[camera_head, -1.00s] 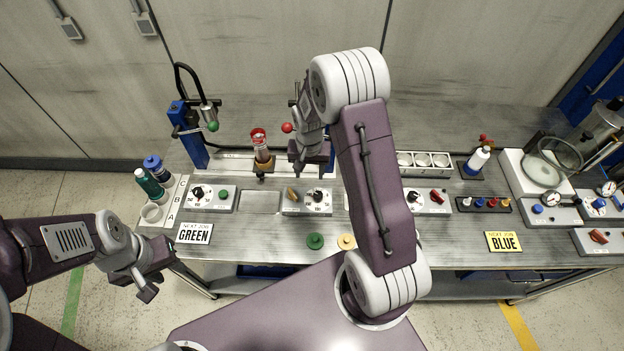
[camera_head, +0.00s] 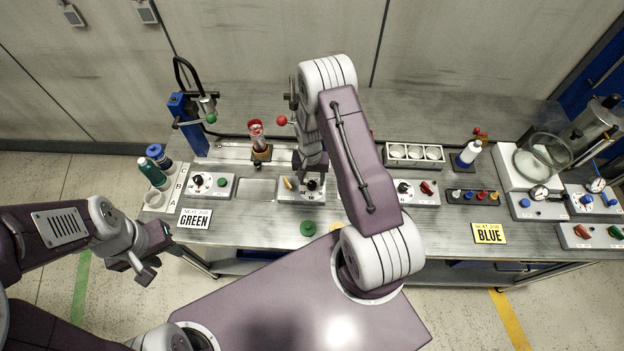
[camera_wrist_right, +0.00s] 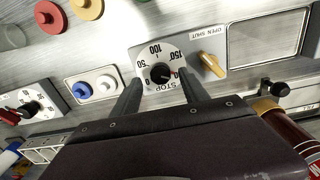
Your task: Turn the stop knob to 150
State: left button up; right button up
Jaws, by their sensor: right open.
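The stop knob (camera_wrist_right: 160,75) is black, on a round white dial marked 50, 100, 150 and STOP. I cannot tell where its pointer stands. In the head view the knob (camera_head: 312,185) is partly hidden under my right gripper (camera_head: 310,172). In the right wrist view my right gripper (camera_wrist_right: 160,88) is open, its two dark fingers on either side of the knob. Contact with the knob cannot be told. My left gripper (camera_head: 152,256) is open and empty, off the left front of the bench.
A yellow open/shut lever (camera_wrist_right: 211,65) sits beside the dial on the same box. A blue button (camera_wrist_right: 82,90) and a white button (camera_wrist_right: 105,83) are on a nearby plate. A green disc (camera_head: 308,228) lies in front.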

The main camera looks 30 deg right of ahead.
aim_at(312, 186)
jog(key=shift+a+f, duration=0.1)
jog(key=shift+f, duration=1.05)
jog(key=shift+c, duration=1.2)
grip_shut()
